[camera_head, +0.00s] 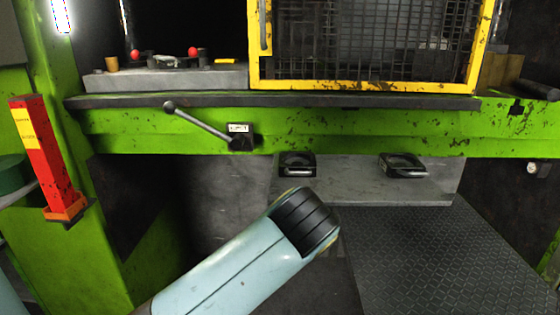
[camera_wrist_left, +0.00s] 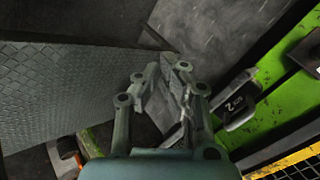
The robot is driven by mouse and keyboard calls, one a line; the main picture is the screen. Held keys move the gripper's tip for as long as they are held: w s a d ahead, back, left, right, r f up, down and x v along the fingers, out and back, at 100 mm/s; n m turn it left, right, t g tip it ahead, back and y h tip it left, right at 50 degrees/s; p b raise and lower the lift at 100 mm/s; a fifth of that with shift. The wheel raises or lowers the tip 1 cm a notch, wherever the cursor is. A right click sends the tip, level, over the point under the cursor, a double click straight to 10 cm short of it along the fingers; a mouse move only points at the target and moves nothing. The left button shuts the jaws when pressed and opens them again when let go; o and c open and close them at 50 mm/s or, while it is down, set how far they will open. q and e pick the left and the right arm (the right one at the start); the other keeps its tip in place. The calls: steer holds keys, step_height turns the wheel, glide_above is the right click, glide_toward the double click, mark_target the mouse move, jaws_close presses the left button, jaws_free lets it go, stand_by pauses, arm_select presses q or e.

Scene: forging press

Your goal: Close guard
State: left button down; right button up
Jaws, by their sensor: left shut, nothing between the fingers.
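The guard (camera_head: 365,86), a yellow frame with dark wire mesh, stands at the upper right in the head view. Its lower edge is just above the green press bed, its top is out of frame, and an upright yellow bar (camera_head: 265,28) is at its left side. Part of a yellow edge with dark mesh (camera_wrist_left: 290,166) shows at the lower right in the left wrist view. My left gripper (camera_wrist_left: 168,76) is shut and empty in the left wrist view, apart from the guard. In the head view my left arm shows, but its fingers are hidden. My right gripper is out of view.
A ball-ended lever (camera_head: 203,124) sticks out of the green press front (camera_head: 350,125). A red post (camera_head: 45,150) stands at left. A grey plate (camera_head: 165,78) with small parts lies left of the guard. Patterned floor plate (camera_head: 440,250) is clear.

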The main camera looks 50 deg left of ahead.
arm_select(q)
steer(key=w+a+r+g+y, duration=0.15)
steer(key=w+r+y, duration=0.25)
steer(key=r, duration=0.7)
steer(key=w+a+r+y+p, duration=0.1)
steer(key=w+a+r+y, duration=0.2)
steer(key=r, duration=0.9)
steer(key=w+r+y, duration=0.4)
steer(key=w+r, duration=0.1)
steer(key=r, duration=0.6)
steer(key=p, duration=0.2)
glide_toward(300, 43)
steer(key=s+a, duration=0.3)
steer(key=a, duration=0.1)
steer(key=shift+n, duration=0.3)
steer(key=a, duration=0.1)
steer(key=s+a+p, duration=0.1)
steer(key=s+a, duration=0.1)
steer(key=shift+a+f, duration=0.2)
steer(key=shift+a, duration=0.2)
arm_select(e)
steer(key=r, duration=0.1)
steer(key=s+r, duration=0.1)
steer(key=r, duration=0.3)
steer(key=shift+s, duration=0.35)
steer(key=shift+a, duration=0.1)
